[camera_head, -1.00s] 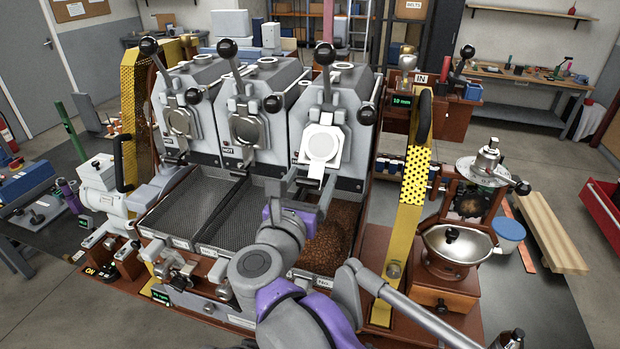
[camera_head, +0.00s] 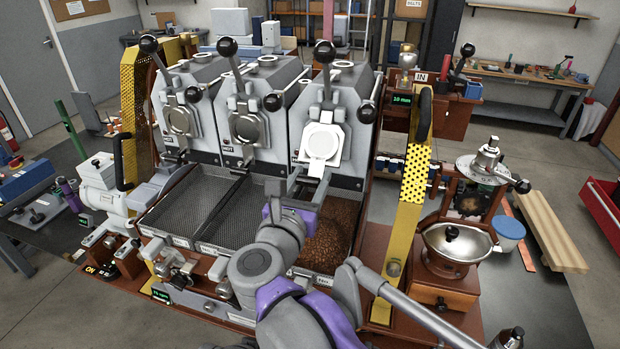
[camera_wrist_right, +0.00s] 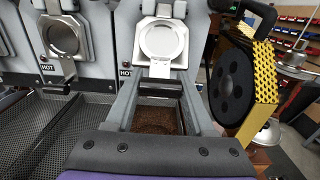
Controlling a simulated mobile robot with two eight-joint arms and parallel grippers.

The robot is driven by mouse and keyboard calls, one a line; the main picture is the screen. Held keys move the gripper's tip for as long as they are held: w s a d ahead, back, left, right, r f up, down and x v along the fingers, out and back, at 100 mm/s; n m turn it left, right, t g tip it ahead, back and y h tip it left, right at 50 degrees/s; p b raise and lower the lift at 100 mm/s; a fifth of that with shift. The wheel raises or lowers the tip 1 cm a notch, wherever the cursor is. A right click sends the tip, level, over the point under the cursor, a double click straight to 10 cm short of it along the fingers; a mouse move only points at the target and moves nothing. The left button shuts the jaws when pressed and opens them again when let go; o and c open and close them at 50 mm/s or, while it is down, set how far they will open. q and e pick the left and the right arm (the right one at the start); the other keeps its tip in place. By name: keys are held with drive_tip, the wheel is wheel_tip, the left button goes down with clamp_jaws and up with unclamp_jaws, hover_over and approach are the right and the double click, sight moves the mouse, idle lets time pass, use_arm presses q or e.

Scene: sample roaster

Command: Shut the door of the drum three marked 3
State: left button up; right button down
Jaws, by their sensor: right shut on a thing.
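Drum three is the rightmost of the three grey roaster drums; I cannot read its number. Its door (camera_head: 322,143) is a bright silver plate with a round raised disc and a tab at its bottom. It looks tilted out a little from the drum front, but I cannot tell the gap. The door also shows in the right wrist view (camera_wrist_right: 163,40). My right gripper (camera_head: 314,186) reaches up from below. My left gripper is not in view.
The tray of brown beans (camera_head: 352,190) lies under my gripper. Two drums with darker doors (camera_head: 247,128) stand to the left, with HOT labels. A yellow perforated guard (camera_head: 416,180) stands close on the right, beside a grinder with a metal bowl (camera_head: 458,245).

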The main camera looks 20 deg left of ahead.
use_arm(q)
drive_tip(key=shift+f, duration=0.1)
use_arm(e)
drive_tip(key=shift+f, duration=0.1)
drive_tip(key=shift+w+f+t+b, duration=0.45)
drive_tip(key=shift+f+t, duration=0.15)
drive_tip(key=shift+f, duration=0.15)
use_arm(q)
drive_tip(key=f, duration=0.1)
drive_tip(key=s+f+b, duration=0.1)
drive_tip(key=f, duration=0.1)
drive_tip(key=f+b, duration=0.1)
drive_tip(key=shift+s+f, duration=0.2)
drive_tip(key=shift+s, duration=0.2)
use_arm(e)
drive_tip(key=w+f+t, duration=0.4)
drive_tip(key=w, duration=0.3)
drive_tip(key=shift+d+f, duration=0.15)
drive_tip(key=shift+f, duration=0.05)
drive_tip(key=shift+c, duration=1.6)
unclamp_jaws()
drive_tip(key=shift+s, duration=0.15)
